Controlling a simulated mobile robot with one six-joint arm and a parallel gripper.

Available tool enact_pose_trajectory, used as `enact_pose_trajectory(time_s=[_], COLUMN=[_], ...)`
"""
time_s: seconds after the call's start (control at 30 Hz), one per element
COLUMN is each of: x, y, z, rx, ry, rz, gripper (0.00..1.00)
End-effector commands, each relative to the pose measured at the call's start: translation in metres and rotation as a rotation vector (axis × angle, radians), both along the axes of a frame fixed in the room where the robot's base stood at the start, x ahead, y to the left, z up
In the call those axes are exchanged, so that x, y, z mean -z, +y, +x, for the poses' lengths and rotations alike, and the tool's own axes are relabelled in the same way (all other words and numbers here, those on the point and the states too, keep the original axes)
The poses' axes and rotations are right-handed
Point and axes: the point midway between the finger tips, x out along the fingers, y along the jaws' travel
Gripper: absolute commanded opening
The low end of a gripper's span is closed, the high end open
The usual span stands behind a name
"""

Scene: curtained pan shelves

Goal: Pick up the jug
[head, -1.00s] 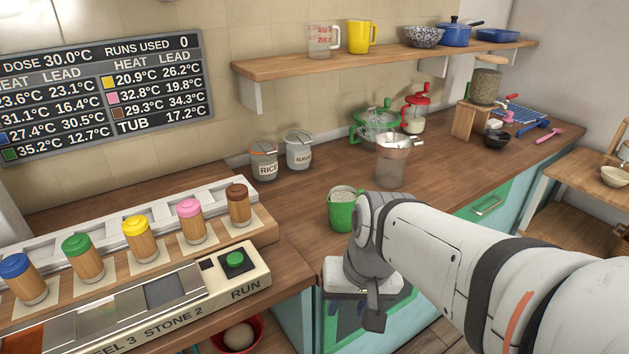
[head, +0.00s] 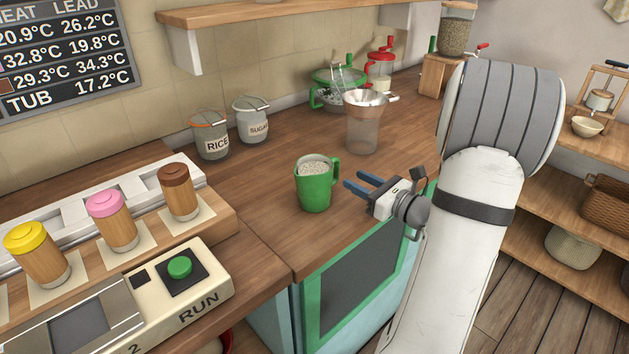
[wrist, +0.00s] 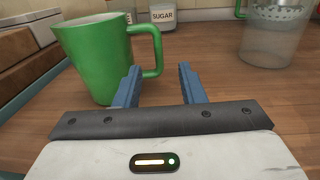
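The green jug (head: 315,190) stands upright on the wooden counter near its front edge, filled with a pale, grainy content. Its handle (head: 336,170) is on its right side. My gripper (head: 362,186) is open and empty, just to the right of the jug, with its blue fingers pointing left toward it. In the wrist view the jug (wrist: 90,60) is at the upper left, and its handle (wrist: 158,50) reaches right, ahead of the gap between my fingers (wrist: 158,85). The handle does not appear to be between the fingers.
A clear container with a metal funnel (head: 363,125) stands behind the jug. Rice (head: 211,135) and sugar (head: 252,120) canisters are at the back left. A dosing machine with a green button (head: 180,267) is at the left. Counter around the jug is clear.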

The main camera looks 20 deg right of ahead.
Motion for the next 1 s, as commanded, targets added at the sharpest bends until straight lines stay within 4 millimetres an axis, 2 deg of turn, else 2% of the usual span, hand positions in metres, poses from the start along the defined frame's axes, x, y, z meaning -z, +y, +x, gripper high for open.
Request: enact_pose_trajectory(time_s=[0.53,0.83,1.0], x=[0.008,0.008,0.008], y=[0.028,0.029,0.029], z=[0.062,0.067,0.066], rx=[0.002,0.005,0.005], ry=[-0.001,-0.001,0.000], rz=[-0.001,-0.001,-0.001], gripper=[0.36,0.36,0.23])
